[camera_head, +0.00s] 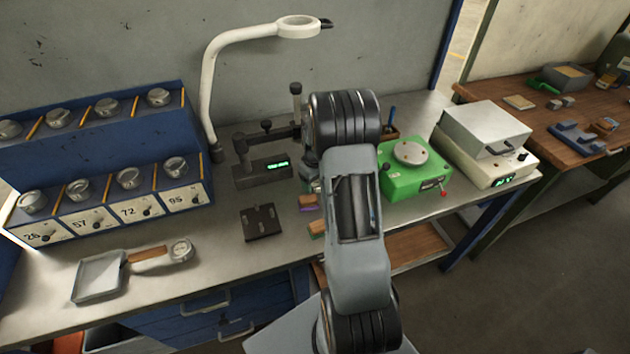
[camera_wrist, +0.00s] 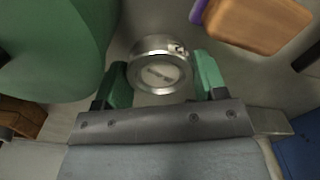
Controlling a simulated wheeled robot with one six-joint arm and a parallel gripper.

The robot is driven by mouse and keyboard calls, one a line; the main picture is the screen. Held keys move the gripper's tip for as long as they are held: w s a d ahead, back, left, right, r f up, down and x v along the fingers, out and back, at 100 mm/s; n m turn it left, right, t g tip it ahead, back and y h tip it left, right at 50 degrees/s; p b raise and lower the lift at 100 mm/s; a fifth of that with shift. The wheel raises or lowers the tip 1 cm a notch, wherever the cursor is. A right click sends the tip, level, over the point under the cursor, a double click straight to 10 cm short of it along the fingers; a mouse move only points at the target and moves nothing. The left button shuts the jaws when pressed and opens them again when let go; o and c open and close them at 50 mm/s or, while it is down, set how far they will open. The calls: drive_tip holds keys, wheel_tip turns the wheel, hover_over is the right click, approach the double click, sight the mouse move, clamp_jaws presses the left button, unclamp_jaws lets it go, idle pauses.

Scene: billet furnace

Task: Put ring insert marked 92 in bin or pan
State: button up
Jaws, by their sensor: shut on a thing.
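In the wrist view my gripper (camera_wrist: 162,76) has its two green fingers on either side of a round metal ring insert (camera_wrist: 160,66) and is shut on it. I cannot read a number on the ring. A shallow grey pan (camera_head: 98,278) with a wooden handle lies on the bench at front left. A blue bin rack (camera_head: 100,190) stands at the left, its lower bins labelled 26, 57, 72 and what looks like 95. Round metal pieces sit along both of its tiers.
A dark block (camera_head: 261,222) and a measuring stand (camera_head: 262,170) are mid-bench. A white lamp (camera_head: 212,85) rises behind.

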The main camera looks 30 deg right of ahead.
drive_tip(key=shift+f, duration=0.1)
drive_tip(key=o, duration=1.3)
drive_tip(key=shift+c, duration=0.2)
